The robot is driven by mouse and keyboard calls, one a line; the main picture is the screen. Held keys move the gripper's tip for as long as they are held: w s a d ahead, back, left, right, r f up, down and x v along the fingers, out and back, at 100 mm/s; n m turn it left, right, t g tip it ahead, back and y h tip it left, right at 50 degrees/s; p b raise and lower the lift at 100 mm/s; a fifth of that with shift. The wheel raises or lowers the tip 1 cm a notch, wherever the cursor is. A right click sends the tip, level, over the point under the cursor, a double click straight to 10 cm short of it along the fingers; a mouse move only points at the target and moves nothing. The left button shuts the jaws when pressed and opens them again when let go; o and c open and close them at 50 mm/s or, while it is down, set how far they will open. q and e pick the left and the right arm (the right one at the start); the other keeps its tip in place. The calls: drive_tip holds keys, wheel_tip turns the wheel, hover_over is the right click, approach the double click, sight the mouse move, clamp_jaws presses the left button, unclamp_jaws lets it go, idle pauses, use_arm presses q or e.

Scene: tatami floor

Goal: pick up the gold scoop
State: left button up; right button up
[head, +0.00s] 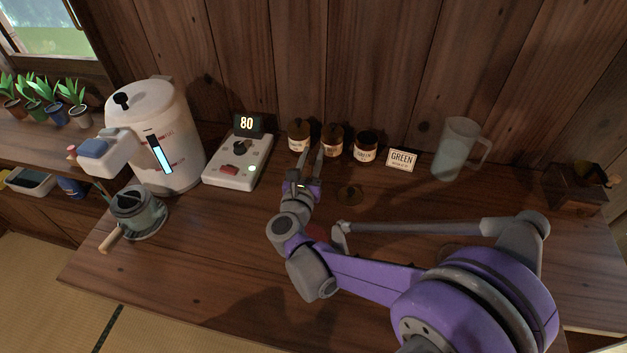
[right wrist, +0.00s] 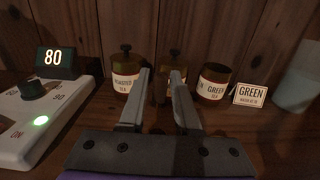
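I cannot make out a gold scoop for certain. A small yellowish piece (head: 613,181) shows at the dark wooden box on the far right of the counter, too small to identify. My right gripper (head: 313,150) is open, its fingers pointing at the row of brown tea jars against the wall. In the right wrist view the fingertips (right wrist: 161,73) stand apart in front of the middle jar (right wrist: 176,57), partly hiding it. A dark upright shape between the fingers is unclear. My left gripper is not in view.
The roasted tea jar (head: 299,137) and open green tea jar (head: 366,147) flank the middle one. A dark round lid (head: 350,194) lies in front. A control panel (head: 238,163), white boiler (head: 170,140) and teapot (head: 135,208) stand left; a GREEN card (head: 402,160) and frosted pitcher (head: 457,150) right.

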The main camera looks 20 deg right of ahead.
clamp_jaws()
idle(1.1)
